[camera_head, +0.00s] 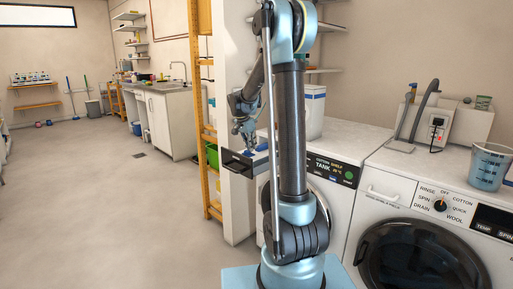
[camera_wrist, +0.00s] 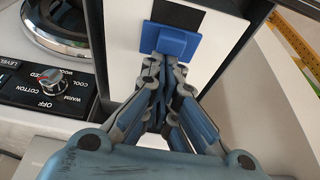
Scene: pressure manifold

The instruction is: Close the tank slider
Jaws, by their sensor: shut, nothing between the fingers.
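The tank slider shows as a blue tab (camera_wrist: 174,40) on a white panel, just below a dark rectangular opening (camera_wrist: 179,13) in the wrist view. The panel lies inside the dark-edged drawer (camera_head: 238,165), which sticks out of the left washing machine's front in the head view. My gripper (camera_wrist: 163,62) is shut and empty, with its fingertips right at the tab's lower edge. I cannot tell whether they touch it. In the head view my gripper (camera_head: 251,146) is over the drawer, and my arm hides part of the machine behind it.
The left machine's TANK panel (camera_head: 332,169) is right of the drawer. A second washer (camera_head: 430,225) stands to the right with a measuring jug (camera_head: 489,166) on top. A yellow shelf frame (camera_head: 200,120) and white wall end stand close left. The floor farther left is clear.

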